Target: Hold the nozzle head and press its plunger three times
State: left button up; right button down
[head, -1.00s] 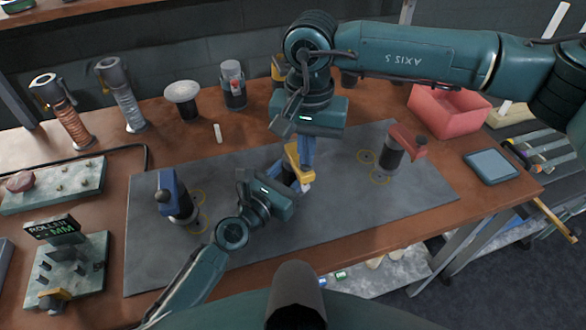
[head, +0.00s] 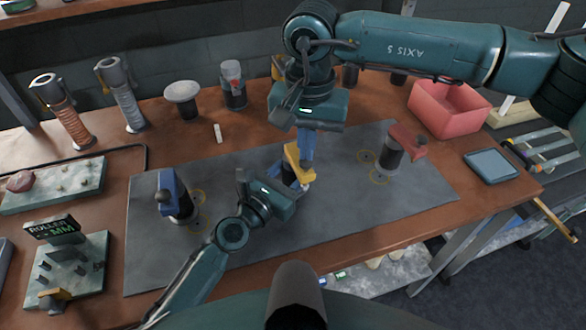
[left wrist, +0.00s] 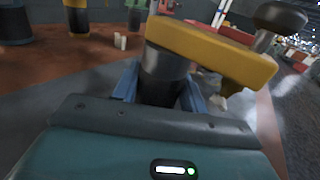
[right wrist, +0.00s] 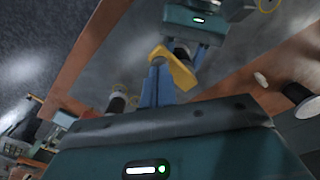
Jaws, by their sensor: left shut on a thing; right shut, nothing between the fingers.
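The nozzle head (head: 296,160) has a yellow angled top and a dark cylindrical body. It stands over the middle of the grey mat. My left gripper (head: 286,184) is shut around its dark body; the left wrist view shows the yellow top (left wrist: 212,50) just above the blue fingers. A dark round knob (left wrist: 280,16) on a stem shows at that view's upper right. My right gripper (head: 306,158) points down over the yellow top, shut with nothing between its fingers. The right wrist view shows its fingertips close to the yellow top (right wrist: 175,68); I cannot tell whether they touch.
A blue-topped nozzle head (head: 173,192) stands on the mat (head: 240,270) at left, a red-topped one (head: 400,148) at right. A red bin (head: 450,110) and a blue-grey tray (head: 491,166) lie further right. Two fixtures sit at the left edge.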

jog(key=shift+f, duration=0.2)
jog(key=shift+f, duration=0.65)
jog(key=shift+r, duration=0.9)
jog(key=shift+r, duration=3)
notch_tip(320, 180, up, 12)
